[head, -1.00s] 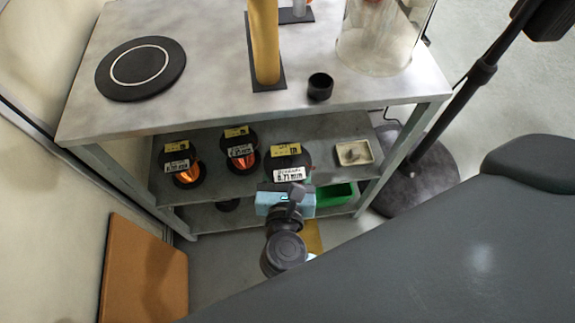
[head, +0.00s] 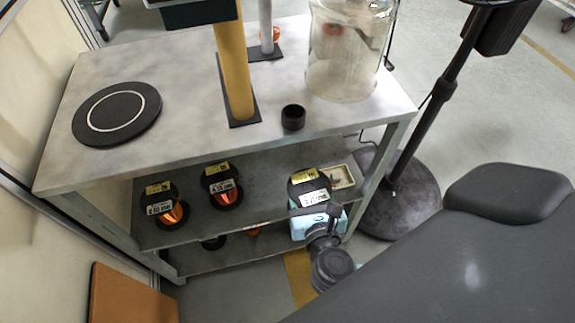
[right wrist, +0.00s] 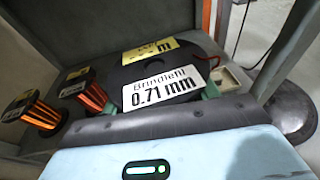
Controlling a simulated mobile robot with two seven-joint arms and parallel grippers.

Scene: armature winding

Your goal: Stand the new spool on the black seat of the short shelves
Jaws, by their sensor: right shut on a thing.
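My right gripper (head: 317,211) is shut on a black spool (head: 308,183) with a yellow tag and a white label. In the right wrist view the spool (right wrist: 150,68) reads 0.71 mm and fills the space in front of the gripper (right wrist: 160,115). It is at the lower shelf level, in front of a small tray; whether it touches the shelf I cannot tell. On top of the short shelves (head: 190,95) are a flat black disc with a white ring (head: 117,113) and a small black cup (head: 293,117). My left gripper is not in view.
Two copper-wound spools (head: 165,205) (head: 222,186) stand left on the lower shelf. A pale tray (head: 341,176) is behind the held spool. A yellow post (head: 234,75) and a clear jar (head: 347,60) stand on top. A round-based stand (head: 400,195) is to the right.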

